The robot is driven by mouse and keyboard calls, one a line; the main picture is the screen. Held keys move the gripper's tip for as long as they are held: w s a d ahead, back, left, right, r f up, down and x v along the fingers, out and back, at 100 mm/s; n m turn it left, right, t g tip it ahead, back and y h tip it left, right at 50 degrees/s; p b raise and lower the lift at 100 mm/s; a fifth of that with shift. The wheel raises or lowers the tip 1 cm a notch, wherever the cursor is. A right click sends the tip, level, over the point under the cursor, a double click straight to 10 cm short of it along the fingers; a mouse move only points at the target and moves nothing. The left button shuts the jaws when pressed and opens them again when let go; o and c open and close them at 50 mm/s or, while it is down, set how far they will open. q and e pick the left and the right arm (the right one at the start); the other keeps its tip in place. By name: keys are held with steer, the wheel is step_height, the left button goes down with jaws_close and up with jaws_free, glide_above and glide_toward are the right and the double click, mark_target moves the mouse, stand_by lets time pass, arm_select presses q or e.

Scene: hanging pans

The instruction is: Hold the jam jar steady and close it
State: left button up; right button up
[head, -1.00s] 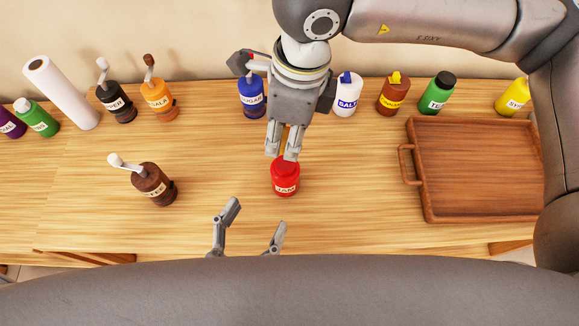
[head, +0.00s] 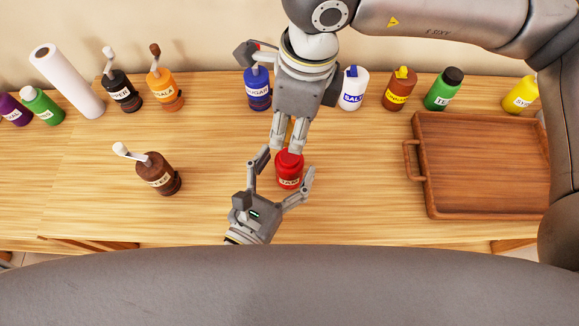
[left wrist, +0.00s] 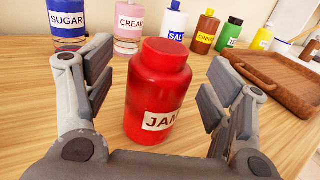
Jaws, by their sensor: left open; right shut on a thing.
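The red jam jar (head: 289,178) stands upright on the wooden table, with a red top; it also shows in the left wrist view (left wrist: 157,95), label JAM facing my left gripper. My left gripper (head: 287,165) is open. Its fingers stand on either side of the jar, apart from it, and both show in the left wrist view (left wrist: 160,95). My right gripper (head: 286,147) comes down from above, fingertips close over the jar's top in the head view. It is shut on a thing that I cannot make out. It does not show in the left wrist view.
A wooden tray (head: 421,185) lies to the right. Sugar (head: 258,95), salt (head: 353,92) and other bottles line the back. A brown mill (head: 158,172) stands to the left. The table between mill and jar is clear.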

arm_select(q)
steer(key=shift+x, duration=0.9)
steer(key=c, duration=1.5)
steer(key=shift+c, duration=0.2)
arm_select(e)
glide_above(289, 156)
steer(key=shift+d+f, duration=0.15)
steer(key=shift+f, duration=2.35)
steer(key=shift+f, duration=0.85)
steer(key=shift+f, duration=0.2)
steer(key=shift+f, duration=0.2)
